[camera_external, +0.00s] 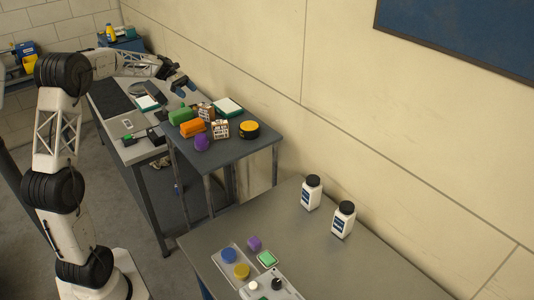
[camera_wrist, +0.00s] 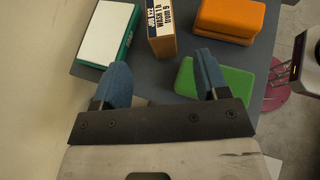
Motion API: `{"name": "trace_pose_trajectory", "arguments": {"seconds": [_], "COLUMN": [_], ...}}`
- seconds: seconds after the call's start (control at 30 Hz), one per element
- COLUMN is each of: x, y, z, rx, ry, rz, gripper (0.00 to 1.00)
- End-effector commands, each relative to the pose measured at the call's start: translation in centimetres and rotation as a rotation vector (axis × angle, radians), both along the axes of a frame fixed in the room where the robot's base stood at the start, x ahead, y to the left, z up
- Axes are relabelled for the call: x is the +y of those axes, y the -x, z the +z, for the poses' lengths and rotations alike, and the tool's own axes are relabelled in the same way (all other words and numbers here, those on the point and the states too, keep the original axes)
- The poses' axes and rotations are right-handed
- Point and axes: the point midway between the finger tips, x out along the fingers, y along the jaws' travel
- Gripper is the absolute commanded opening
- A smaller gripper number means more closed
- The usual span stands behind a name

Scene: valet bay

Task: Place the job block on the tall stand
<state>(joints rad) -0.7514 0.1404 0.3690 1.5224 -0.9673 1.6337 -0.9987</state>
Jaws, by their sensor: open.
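A brown block with a white printed label (camera_wrist: 162,32), whose label seems to read "JOB" and "WASH", is at the top of the wrist view. It appears to be the rear labelled block (camera_external: 205,110) in the external view; a second labelled block (camera_external: 220,130) stands in front of it. Both are on a raised blue-grey-topped stand (camera_external: 232,160), apparently the tall stand. My gripper (camera_wrist: 163,78) is open and empty, its blue fingers apart, with the labelled block beyond the fingertips. In the external view my gripper (camera_external: 182,86) is above the stand's far left side.
A green block (camera_wrist: 217,80), an orange block (camera_wrist: 229,18) and a white-topped green pad (camera_wrist: 106,32) flank the labelled block. A purple piece (camera_external: 201,142) and a yellow-topped black tin (camera_external: 249,129) share the stand. The front grey table (camera_external: 300,250) holds two white bottles (camera_external: 343,219).

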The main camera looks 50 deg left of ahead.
Motion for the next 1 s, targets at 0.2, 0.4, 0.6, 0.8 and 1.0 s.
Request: {"name": "trace_pose_trajectory", "arguments": {"seconds": [0.2, 0.4, 0.6, 0.8, 1.0], "x": [0.0, -1.5, -6.4, -13.7, -20.8], "y": [0.0, 0.2, 1.1, 3.4, 6.9], "z": [0.0, 0.3, 1.0, 1.9, 2.1], "rx": [0.000, -0.007, -0.035, -0.094, -0.167], "ry": [0.000, -0.025, -0.116, -0.265, -0.422], "rz": [0.000, -0.021, -0.099, -0.235, -0.396], "gripper": [0.68, 0.68, 0.68, 0.68, 0.68]}}
